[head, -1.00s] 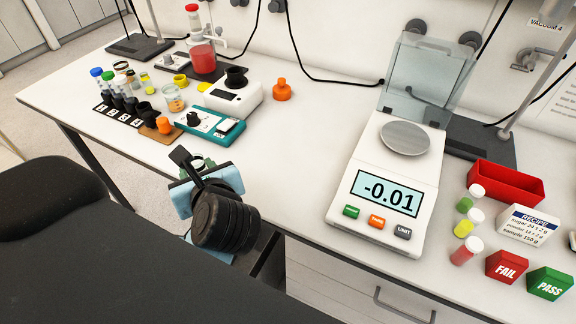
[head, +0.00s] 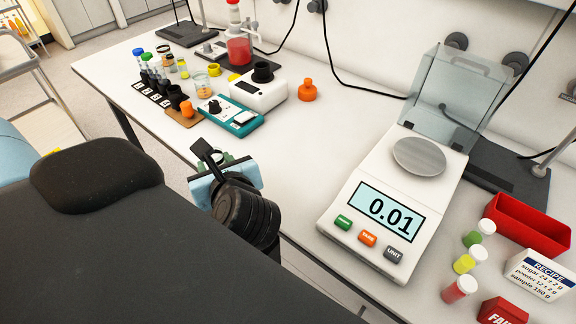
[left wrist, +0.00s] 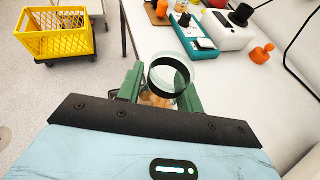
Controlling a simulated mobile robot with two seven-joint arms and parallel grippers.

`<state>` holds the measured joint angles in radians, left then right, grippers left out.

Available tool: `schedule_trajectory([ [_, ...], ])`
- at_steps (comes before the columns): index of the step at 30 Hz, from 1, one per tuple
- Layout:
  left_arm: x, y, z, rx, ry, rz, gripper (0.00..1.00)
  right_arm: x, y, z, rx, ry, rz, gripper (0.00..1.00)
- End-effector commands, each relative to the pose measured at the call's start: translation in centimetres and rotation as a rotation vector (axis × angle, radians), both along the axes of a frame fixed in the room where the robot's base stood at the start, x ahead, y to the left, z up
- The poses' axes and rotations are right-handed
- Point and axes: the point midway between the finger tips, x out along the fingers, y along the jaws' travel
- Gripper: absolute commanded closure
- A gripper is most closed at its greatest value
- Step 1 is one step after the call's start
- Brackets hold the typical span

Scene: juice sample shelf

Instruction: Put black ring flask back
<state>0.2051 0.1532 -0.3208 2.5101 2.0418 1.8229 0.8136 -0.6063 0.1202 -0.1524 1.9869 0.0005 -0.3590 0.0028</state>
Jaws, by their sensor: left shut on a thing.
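The black ring flask (left wrist: 169,77) is clear glass with a black ring around its neck and some amber content low down. In the left wrist view it is between the green fingers of my left gripper (left wrist: 158,92), which is shut on it. The lower part of the flask is hidden behind the gripper body. In the head view my left gripper (head: 222,160) is at the front edge of the bench (head: 325,130), left of the balance. The flask is mostly hidden there by the gripper. My right gripper is not in view.
The balance (head: 420,158) reads 0.01. A teal device (head: 230,119), a white device (head: 262,92), an orange flask (head: 307,90), a beaker (head: 203,84) and capped tubes in a numbered rack (head: 152,90) stand at the back left. A red tray (head: 525,228) is at right. Mid-bench is clear.

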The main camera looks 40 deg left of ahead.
Motion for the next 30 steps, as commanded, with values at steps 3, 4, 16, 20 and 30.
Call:
schedule_trajectory([
  [3, 0.1, 0.0, 0.0, 0.000, -0.001, 0.000, 0.89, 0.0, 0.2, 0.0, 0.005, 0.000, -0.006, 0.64],
  [4, 0.2, 0.0, 0.0, 0.000, -0.001, 0.000, 0.89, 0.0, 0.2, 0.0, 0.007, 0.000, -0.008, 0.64],
  [16, 6.7, -1.5, -0.3, 0.003, -0.004, 0.000, 0.89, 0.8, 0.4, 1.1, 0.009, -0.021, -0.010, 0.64],
  [20, 9.0, -2.1, -0.5, 0.003, -0.004, 0.000, 0.89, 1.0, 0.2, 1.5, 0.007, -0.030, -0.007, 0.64],
  [30, 14.5, -3.4, -1.2, 0.002, -0.002, 0.000, 0.89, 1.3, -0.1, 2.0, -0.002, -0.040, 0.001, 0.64],
])
